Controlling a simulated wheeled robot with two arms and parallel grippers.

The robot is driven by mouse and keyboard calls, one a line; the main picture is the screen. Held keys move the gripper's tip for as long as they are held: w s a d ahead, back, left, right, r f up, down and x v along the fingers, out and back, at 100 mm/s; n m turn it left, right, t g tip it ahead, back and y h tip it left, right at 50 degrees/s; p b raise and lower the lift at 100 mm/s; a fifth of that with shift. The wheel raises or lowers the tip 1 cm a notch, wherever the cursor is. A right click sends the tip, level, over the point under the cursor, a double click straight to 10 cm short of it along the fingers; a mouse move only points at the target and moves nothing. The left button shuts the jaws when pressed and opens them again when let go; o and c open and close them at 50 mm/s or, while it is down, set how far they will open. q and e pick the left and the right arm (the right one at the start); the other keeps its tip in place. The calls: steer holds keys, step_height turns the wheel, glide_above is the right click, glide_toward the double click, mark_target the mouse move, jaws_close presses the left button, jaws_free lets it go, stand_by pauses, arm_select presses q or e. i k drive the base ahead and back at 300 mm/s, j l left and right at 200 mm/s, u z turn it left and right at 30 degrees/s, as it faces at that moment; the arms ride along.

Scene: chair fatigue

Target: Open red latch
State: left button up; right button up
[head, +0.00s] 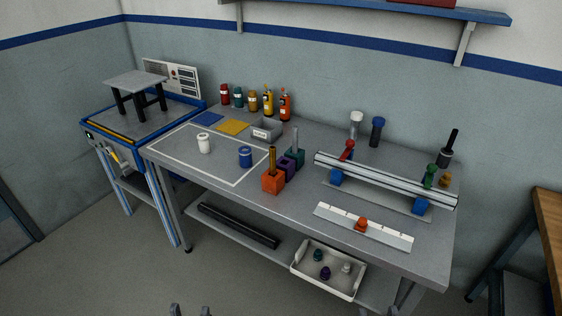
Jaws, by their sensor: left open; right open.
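The red latch (347,150) is a small red lever at the left end of a silver rail (385,180). The rail rests on blue blocks (336,177) at the right of the workbench. A similar green lever (430,176) sits at the rail's right end. My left gripper (190,311) shows only as two spread fingertips at the bottom edge, open and empty. Of my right gripper (391,311) only a small tip shows at the bottom edge, in front of the bench. Both are far from the red latch and touch nothing visible.
A white ruler-like bar (335,215) with an orange slider (361,225) lies before the rail. Coloured blocks (273,182) with upright pins stand left of it. Bottles (285,105) line the back. A white tray (300,269) sits on the lower shelf. The floor before the bench is clear.

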mark_target(350, 143)
steer(key=i+j+u, duration=0.1)
steer(key=i+u, duration=0.55)
steer(key=l, duration=0.75)
